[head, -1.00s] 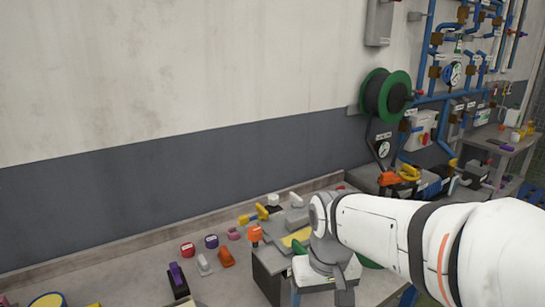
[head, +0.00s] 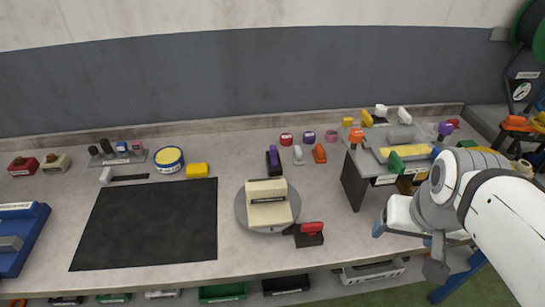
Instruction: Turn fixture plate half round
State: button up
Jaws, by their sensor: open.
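The fixture plate is a round grey turntable disc (head: 246,217) on the bench, right of the black mat. A cream block-shaped fixture (head: 268,190) with a dark label strip sits on it. A red-handled piece on a dark base (head: 309,232) stands at the disc's lower right edge; I cannot tell whether it touches the disc. My gripper (head: 378,232) is at the right, near the bench's front edge, apart from the plate. Its fingers are mostly hidden behind its white body, and nothing shows held in it.
A black mat (head: 150,225) covers the bench left of the disc. A dark stand (head: 354,182) with a tray and coloured handles is to the right. Small coloured knobs, a purple lever (head: 273,158) and a yellow-topped tin (head: 169,158) line the back. A blue tray (head: 35,235) is far left.

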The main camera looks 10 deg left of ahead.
aim_at(268, 204)
jog(key=u, duration=1)
jog(key=k, duration=1.3)
jog(key=u, duration=0.4)
jog(key=i, duration=1.75)
jog(key=z, duration=0.7)
